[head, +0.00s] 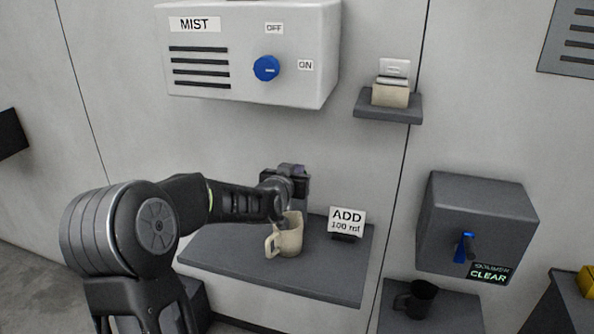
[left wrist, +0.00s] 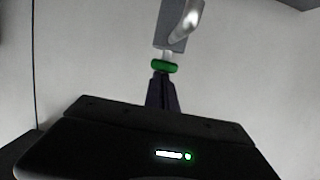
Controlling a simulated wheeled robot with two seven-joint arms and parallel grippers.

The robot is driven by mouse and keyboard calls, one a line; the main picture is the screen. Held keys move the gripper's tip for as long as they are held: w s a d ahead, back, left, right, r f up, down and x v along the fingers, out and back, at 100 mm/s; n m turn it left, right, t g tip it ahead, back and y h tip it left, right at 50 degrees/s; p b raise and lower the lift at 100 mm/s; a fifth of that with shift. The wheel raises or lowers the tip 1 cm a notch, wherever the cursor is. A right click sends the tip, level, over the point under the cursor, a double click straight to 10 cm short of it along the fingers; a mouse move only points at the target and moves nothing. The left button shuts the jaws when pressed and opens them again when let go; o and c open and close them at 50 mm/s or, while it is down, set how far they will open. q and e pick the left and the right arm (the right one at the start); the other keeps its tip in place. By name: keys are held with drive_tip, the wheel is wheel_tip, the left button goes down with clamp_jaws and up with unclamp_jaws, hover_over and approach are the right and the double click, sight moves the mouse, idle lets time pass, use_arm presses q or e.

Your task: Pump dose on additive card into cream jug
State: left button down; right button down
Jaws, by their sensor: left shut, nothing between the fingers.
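The cream jug (head: 289,238) stands upright on a dark shelf (head: 310,278), handle to the left. The white additive card (head: 347,220) stands to its right and reads "ADD" with what looks like "100 ml". My left gripper (head: 293,170) is above and behind the jug, in front of the wall. In the left wrist view its dark fingers (left wrist: 161,92) are shut and empty. Beyond their tips are a green ring (left wrist: 164,67) and a grey part with a shiny spout (left wrist: 178,25); I cannot tell whether the fingers touch the ring. My right gripper is out of view.
A grey MIST box (head: 250,45) with a blue knob (head: 266,68) hangs above. A small shelf (head: 388,106) holds a cream block. At right are a dark dispenser (head: 475,215) with a blue lever (head: 464,247), a "CLEAR" display (head: 488,275) and a black mug (head: 419,298) below.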

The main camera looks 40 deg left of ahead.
use_arm(q)
drive_tip(key=shift+f, duration=0.25)
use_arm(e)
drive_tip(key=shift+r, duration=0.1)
